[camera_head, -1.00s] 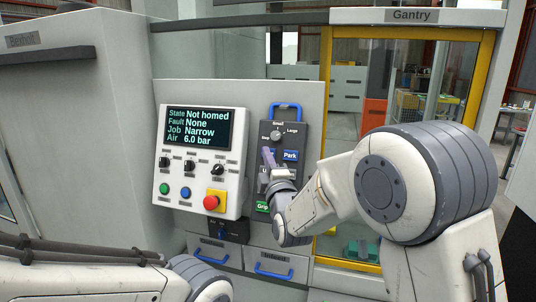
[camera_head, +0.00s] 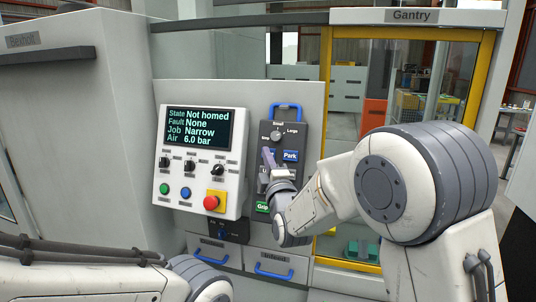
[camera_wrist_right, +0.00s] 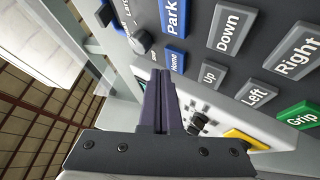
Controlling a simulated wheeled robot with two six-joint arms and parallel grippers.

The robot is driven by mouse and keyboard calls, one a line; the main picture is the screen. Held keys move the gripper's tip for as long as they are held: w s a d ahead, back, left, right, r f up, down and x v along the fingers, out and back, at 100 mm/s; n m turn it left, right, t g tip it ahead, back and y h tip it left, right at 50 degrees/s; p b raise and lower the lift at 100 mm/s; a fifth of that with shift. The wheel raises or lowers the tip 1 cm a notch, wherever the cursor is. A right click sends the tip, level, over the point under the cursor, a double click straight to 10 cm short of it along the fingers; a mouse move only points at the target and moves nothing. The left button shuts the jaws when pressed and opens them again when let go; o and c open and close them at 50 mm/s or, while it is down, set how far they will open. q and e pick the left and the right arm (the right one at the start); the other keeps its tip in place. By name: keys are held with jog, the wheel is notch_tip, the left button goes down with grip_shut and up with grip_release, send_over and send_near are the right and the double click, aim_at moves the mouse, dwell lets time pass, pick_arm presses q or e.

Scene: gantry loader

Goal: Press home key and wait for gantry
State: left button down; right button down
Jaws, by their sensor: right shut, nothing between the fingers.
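The pendant (camera_head: 312,130) is a dark grey key panel with a blue handle, mounted right of the control panel. Its blue Home key (camera_wrist_right: 176,62) shows in the right wrist view, partly covered by my fingertips. My right gripper (camera_head: 267,152) is shut and empty, its fingers pointing at the pendant. In the right wrist view the fingertips (camera_wrist_right: 160,76) are right beside the Home key; I cannot tell whether they touch it. The screen (camera_head: 197,128) reads State Not homed, Fault None, Job Narrow, Air 6.0 bar. My left gripper is out of view.
The Park key (camera_head: 291,155) and the Grip key (camera_head: 262,207) are close to my right gripper. A red stop button (camera_head: 211,202) sits on the control panel. A yellow-framed gantry door (camera_head: 488,75) stands at right, behind my right arm.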

jog(key=shift+f, duration=0.1)
dwell(0.5)
jog(key=shift+w+d+b, duration=0.15)
jog(key=shift+w+b, duration=0.25)
jog(key=shift+b, duration=0.05)
